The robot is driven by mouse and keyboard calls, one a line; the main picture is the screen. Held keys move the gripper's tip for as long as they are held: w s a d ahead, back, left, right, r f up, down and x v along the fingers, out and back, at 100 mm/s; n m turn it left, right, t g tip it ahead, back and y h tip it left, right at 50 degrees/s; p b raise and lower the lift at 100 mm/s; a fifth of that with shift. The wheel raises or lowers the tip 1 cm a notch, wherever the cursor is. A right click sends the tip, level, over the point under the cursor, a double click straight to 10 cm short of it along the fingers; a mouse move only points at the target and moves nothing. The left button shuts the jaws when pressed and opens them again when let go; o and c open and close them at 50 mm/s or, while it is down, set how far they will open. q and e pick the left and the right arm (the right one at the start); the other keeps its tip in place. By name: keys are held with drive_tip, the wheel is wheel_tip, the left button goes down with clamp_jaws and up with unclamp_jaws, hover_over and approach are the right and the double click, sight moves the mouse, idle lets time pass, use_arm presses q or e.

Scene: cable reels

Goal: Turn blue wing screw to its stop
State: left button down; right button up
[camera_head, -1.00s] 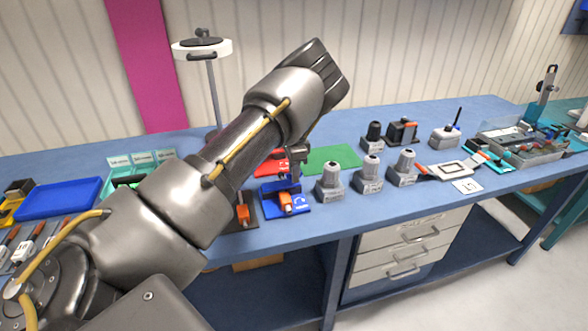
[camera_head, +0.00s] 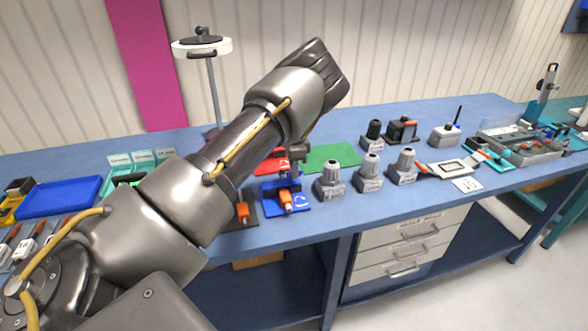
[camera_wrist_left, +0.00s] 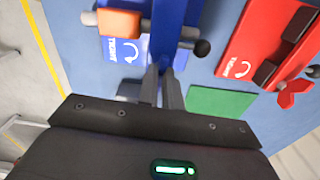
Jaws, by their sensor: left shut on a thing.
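The blue fixture (camera_head: 270,201) stands on the bench with a white turn arrow on its plate and an orange part at its front. In the left wrist view its blue plate (camera_wrist_left: 117,50) reads "TIGHT", beside an orange block (camera_wrist_left: 119,23) and a bar with a black knob (camera_wrist_left: 202,48). My left gripper (camera_head: 294,168) reaches down over this fixture. Its fingertips (camera_wrist_left: 164,72) are close together at the blue upright piece (camera_wrist_left: 171,30), shut on the blue wing screw, which they mostly hide. My right gripper is in neither view.
A red fixture (camera_wrist_left: 262,45), also marked "TIGHT", stands close by. A green mat (camera_head: 332,157) lies behind. Several grey posts (camera_head: 330,181) stand to the right. A blue tray (camera_head: 60,197) and a disc on a stand (camera_head: 203,47) are at left.

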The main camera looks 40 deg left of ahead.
use_arm(q)
drive_tip(key=m, duration=2.4)
drive_tip(key=shift+p, duration=0.3)
drive_tip(key=m+p, duration=0.1)
drive_tip(key=m, duration=0.1)
drive_tip(key=shift+r+m, duration=0.15)
drive_tip(key=shift+m, duration=0.25)
drive_tip(key=m+p, duration=0.2)
drive_tip(key=m, duration=0.2)
drive_tip(key=shift+m+p, duration=1)
drive_tip(key=shift+m, duration=1.1)
